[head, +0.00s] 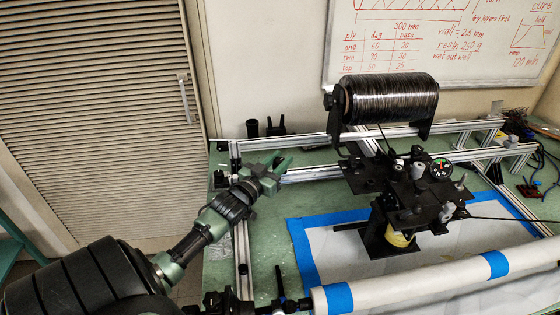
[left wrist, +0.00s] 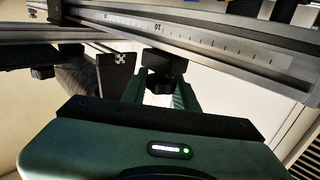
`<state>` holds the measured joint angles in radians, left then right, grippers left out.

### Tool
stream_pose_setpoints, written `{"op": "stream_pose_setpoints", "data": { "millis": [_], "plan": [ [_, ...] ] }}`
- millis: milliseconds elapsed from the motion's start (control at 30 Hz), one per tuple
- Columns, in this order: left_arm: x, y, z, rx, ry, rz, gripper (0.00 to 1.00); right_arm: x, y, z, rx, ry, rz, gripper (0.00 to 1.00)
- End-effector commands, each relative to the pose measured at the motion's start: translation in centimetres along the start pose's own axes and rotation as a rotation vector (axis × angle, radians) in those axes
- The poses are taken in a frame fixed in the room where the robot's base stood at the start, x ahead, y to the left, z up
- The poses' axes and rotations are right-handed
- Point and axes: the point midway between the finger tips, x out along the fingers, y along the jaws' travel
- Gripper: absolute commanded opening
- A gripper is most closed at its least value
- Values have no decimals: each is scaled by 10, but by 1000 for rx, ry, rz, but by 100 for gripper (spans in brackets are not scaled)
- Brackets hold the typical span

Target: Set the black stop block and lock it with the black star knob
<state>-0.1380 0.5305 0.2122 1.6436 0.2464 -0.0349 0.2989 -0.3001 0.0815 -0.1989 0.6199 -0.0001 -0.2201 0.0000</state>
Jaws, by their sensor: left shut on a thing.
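My left gripper (head: 276,164) is at the left part of the aluminium rail (head: 312,175) in the head view. In the left wrist view its green fingers stand on either side of a dark knob-like part (left wrist: 160,84), which looks like the black star knob, and are shut on it. Directly above the knob in that view, a black block (left wrist: 157,60), which looks like the stop block, sits against the rail with the printed scale (left wrist: 190,37). Whether the block touches the rail all along cannot be told. The head view does not show block and knob clearly. My right gripper is not in view.
A spool of black tow (head: 390,100) stands on brackets behind the rails. A black carriage with a dial (head: 441,168) is right of my gripper. A white tube with blue tape (head: 390,292) lies in front.

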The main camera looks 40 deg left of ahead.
Motion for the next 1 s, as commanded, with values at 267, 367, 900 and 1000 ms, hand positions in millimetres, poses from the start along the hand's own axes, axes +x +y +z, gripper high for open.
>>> {"op": "stream_pose_setpoints", "data": {
  "millis": [267,367,900,1000],
  "plan": [
    [0,-1,2,11,-3,115,0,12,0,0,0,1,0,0],
    [0,-1,3,13,-3,180,0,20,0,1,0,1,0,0],
    [0,0,3,5,0,474,0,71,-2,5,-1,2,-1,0],
    [0,0,2,3,1,499,0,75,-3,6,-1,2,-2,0]
  ]
}}
